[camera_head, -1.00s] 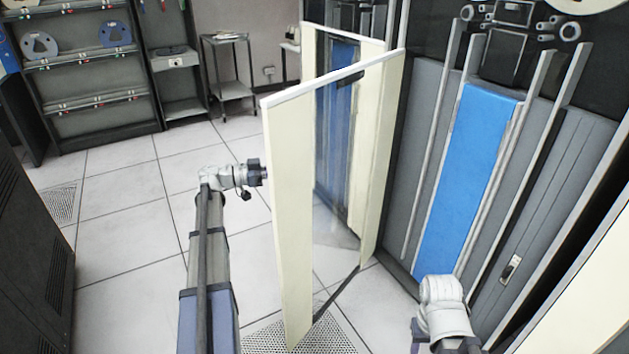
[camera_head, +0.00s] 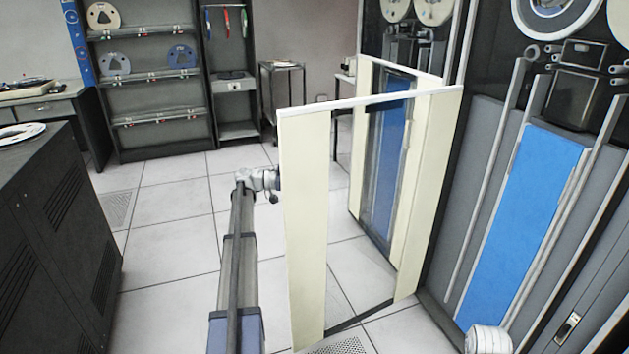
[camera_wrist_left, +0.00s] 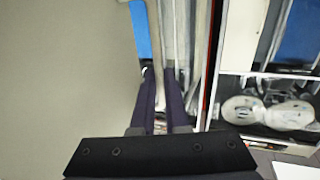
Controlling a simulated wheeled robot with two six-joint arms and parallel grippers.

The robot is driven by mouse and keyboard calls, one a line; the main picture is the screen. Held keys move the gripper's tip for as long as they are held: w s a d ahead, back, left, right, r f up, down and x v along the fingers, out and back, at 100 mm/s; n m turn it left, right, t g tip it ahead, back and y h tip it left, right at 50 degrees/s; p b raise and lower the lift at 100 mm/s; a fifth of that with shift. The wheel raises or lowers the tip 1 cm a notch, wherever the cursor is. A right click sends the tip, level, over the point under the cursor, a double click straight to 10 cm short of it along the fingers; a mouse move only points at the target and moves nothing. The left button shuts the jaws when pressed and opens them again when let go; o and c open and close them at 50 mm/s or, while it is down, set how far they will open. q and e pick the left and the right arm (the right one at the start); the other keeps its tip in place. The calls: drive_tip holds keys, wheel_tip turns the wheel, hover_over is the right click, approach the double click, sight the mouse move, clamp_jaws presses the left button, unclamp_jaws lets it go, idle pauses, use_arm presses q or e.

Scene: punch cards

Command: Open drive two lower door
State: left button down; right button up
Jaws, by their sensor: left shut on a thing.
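The drive's lower door (camera_head: 304,230) has a cream frame around a clear pane. In the head view it stands swung open, out from the tape drive cabinet with the bright blue panel (camera_head: 525,210). My left arm reaches up to the far left side of the door's free upright, at about upper-middle height, and the upright hides my left fingertips. In the left wrist view my left gripper (camera_wrist_left: 162,78) shows two dark fingers close together, shut on a thin pale piece that seems to be part of the door. My right gripper is out of view; only a white arm joint shows at the bottom.
Another drive with a blue panel (camera_head: 386,165) shows through and behind the door. A dark vented cabinet (camera_head: 60,250) stands at the left.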

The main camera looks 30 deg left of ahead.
use_arm(q)
drive_tip(key=shift+w+d, duration=0.2)
drive_tip(key=c, duration=1.2)
unclamp_jaws()
drive_tip(key=shift+w+d+f, duration=0.15)
drive_tip(key=shift+w, duration=0.05)
drive_tip(key=shift+o, duration=1.3)
drive_tip(key=shift+s, duration=0.15)
drive_tip(key=shift+s+a, duration=0.1)
drive_tip(key=shift+a, duration=0.15)
drive_tip(key=v, duration=0.7)
drive_tip(key=shift+s+a, duration=0.25)
